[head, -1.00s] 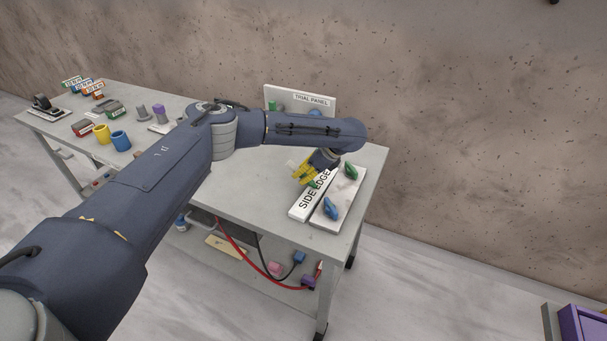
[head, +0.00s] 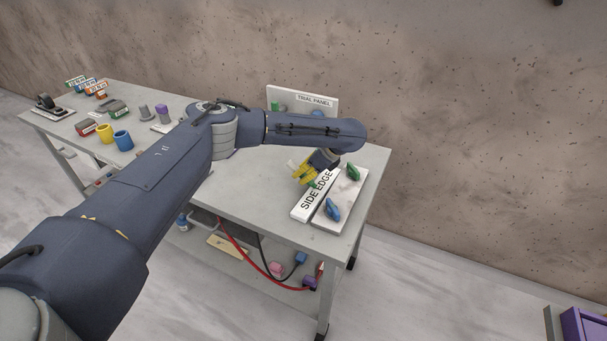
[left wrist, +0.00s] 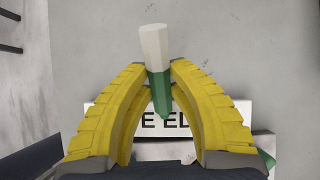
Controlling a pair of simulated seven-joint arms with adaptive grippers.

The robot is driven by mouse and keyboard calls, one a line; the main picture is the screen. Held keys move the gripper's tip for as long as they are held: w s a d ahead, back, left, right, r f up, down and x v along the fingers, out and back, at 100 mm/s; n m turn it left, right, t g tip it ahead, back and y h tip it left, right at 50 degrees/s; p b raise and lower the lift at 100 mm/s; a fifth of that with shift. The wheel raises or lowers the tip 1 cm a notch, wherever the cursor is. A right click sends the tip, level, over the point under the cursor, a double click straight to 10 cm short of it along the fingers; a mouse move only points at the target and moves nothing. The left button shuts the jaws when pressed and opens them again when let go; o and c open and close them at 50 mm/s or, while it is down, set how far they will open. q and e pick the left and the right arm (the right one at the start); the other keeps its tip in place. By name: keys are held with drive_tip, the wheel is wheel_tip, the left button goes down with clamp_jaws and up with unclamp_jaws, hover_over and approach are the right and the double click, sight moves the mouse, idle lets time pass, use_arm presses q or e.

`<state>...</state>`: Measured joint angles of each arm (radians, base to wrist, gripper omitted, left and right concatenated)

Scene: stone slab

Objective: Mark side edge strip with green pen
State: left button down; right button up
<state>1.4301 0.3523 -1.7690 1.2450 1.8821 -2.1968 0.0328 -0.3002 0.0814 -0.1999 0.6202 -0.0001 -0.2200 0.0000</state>
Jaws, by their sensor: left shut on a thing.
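My left gripper (head: 304,172) is over the upper part of the white strip lettered SIDE EDGE (head: 307,207) in the head view. In the left wrist view its yellow fingers (left wrist: 159,85) are shut on a pen (left wrist: 157,55) with a white body and a green lower part. The pen's green tip points down toward the lettered strip (left wrist: 240,110), whose letters are partly covered by the fingers. Whether the tip touches the strip I cannot tell. My right gripper is not in view.
A pale slab (head: 340,204) lies right of the strip, with a blue piece (head: 333,210) and a green piece (head: 353,172) on it. A white TRIAL PANEL (head: 325,104) stands behind. Yellow (head: 105,133) and blue (head: 123,140) cups stand left on the table.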

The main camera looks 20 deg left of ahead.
use_arm(q)
drive_tip(key=shift+a, duration=0.65)
idle(1.3)
drive_tip(key=shift+w, duration=0.1)
drive_tip(key=shift+r, duration=3.45)
drive_tip(key=shift+s+d+f+n, duration=0.15)
drive_tip(key=shift+s+f+n, duration=0.1)
drive_tip(key=shift+s+n, duration=0.2)
drive_tip(key=s+f+n+g, duration=0.1)
drive_tip(key=s+n, duration=0.1)
drive_tip(key=s, duration=0.1)
drive_tip(key=s+d+n+g+h, duration=0.1)
drive_tip(key=s+n+g, duration=0.1)
drive_tip(key=s+n, duration=0.1)
drive_tip(key=s+d+f+n+g, duration=0.1)
drive_tip(key=s+n+g, duration=0.1)
drive_tip(key=s+n, duration=0.1)
drive_tip(key=shift+s+d+f+h, duration=0.2)
drive_tip(key=shift+s+f+h, duration=0.1)
drive_tip(key=shift+s, duration=0.4)
drive_tip(key=s+d+r+n+g+h, duration=0.1)
drive_tip(key=s+n+h, duration=0.2)
drive_tip(key=s+n, duration=0.2)
drive_tip(key=s+d+r+n+g+h, duration=0.1)
drive_tip(key=s+d+n+h, duration=0.1)
drive_tip(key=s+n, duration=0.3)
drive_tip(key=shift+s+d+g+h, duration=0.3)
drive_tip(key=shift+s+h, duration=0.1)
drive_tip(key=shift+s, duration=1.55)
